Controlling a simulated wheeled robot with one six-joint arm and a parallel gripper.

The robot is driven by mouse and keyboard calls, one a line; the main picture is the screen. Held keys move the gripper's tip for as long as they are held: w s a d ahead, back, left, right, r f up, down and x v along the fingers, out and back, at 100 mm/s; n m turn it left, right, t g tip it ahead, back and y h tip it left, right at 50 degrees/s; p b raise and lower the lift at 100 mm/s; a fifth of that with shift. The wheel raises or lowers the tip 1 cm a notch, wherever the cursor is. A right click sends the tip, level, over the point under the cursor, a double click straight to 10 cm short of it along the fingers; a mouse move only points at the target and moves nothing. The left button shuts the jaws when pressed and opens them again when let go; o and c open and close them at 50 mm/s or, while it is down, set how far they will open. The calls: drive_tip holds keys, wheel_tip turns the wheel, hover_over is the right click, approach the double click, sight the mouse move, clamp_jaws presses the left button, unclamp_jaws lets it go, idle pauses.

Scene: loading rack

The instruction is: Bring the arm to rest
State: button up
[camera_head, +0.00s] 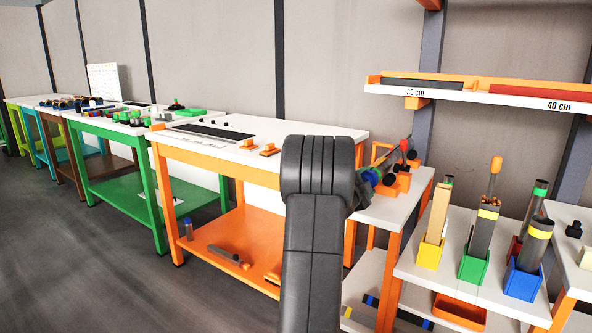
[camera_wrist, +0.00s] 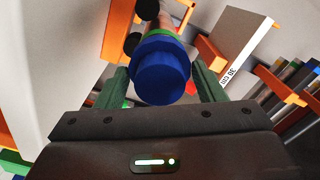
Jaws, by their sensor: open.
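In the wrist view my gripper (camera_wrist: 162,84) has its two dark green fingers apart. A cylinder with a blue end and a green band (camera_wrist: 162,75) shows between the fingers. I cannot tell whether either finger touches it. In the head view my dark grey arm stands in the middle foreground and hides most of the gripper. Just right of the arm, a tilted part with blue, green and red sections (camera_head: 372,177) lies by an orange holder (camera_head: 401,183) on a small white-topped table.
At the right a white shelf (camera_head: 457,285) bears yellow, green and blue holders with upright tools. A labelled rack shelf (camera_head: 470,92) hangs above. An orange table (camera_head: 262,180) with small parts stands left of the arm, a green table (camera_head: 110,130) further left. The floor (camera_head: 100,270) at left is clear.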

drive_tip(key=v, duration=1.4)
drive_tip(key=x, duration=1.4)
drive_tip(key=shift+w+d, duration=0.1)
drive_tip(key=shift+w, duration=0.05)
drive_tip(key=shift+r+n+p, duration=0.25)
drive_tip(key=shift+n+p, duration=0.7)
drive_tip(key=shift+n, duration=0.15)
drive_tip(key=n+p, duration=0.1)
drive_tip(key=n, duration=0.1)
drive_tip(key=n+p, duration=0.1)
drive_tip(key=shift+a+n+p, duration=0.2)
drive_tip(key=shift+n+p, duration=0.1)
drive_tip(key=shift+n, duration=0.1)
drive_tip(key=n+p, duration=0.2)
drive_tip(key=n, duration=0.1)
drive_tip(key=shift+n, duration=0.4)
drive_tip(key=n+p, duration=0.2)
drive_tip(key=n, duration=0.1)
drive_tip(key=shift+a+n+p, duration=0.1)
drive_tip(key=shift+n+p, duration=0.2)
drive_tip(key=shift+p, duration=0.1)
drive_tip(key=shift+v, duration=1.45)
drive_tip(key=shift+f, duration=0.15)
